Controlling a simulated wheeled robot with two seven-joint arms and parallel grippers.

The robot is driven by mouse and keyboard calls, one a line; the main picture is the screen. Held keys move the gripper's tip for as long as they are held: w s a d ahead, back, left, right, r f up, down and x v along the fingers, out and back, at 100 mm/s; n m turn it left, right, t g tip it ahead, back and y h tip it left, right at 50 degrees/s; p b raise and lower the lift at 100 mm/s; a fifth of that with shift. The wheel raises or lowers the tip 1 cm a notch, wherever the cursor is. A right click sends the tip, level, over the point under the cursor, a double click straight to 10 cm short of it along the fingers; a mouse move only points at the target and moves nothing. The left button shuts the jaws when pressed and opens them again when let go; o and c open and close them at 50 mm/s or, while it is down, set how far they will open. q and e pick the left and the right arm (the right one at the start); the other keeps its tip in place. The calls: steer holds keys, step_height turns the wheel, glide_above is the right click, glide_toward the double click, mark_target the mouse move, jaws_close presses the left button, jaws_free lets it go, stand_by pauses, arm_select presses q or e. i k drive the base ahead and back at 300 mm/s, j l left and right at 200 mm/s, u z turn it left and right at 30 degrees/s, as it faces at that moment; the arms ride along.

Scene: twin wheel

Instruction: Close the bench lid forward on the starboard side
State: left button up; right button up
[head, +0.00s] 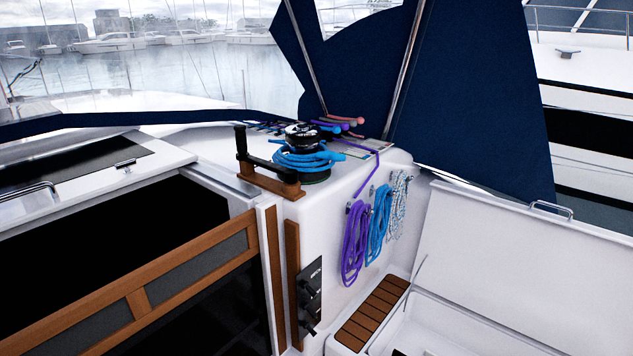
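The white bench lid (520,260) stands open at the right of the head view, tilted up and leaning back toward the boat's side. A thin stay (415,285) rises near its left end. Below it is the open bench locker (425,325), whose inside is mostly cut off by the bottom edge of the picture. Neither of my grippers shows in the head view.
A brown slatted step (372,312) lies left of the locker. Coiled purple rope (355,245) and blue rope (378,228) hang on the white cabin wall. A winch (302,150) with blue line sits above. A dark companionway opening (190,310) is at left.

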mark_target(564, 284)
steer(key=z, duration=1.25)
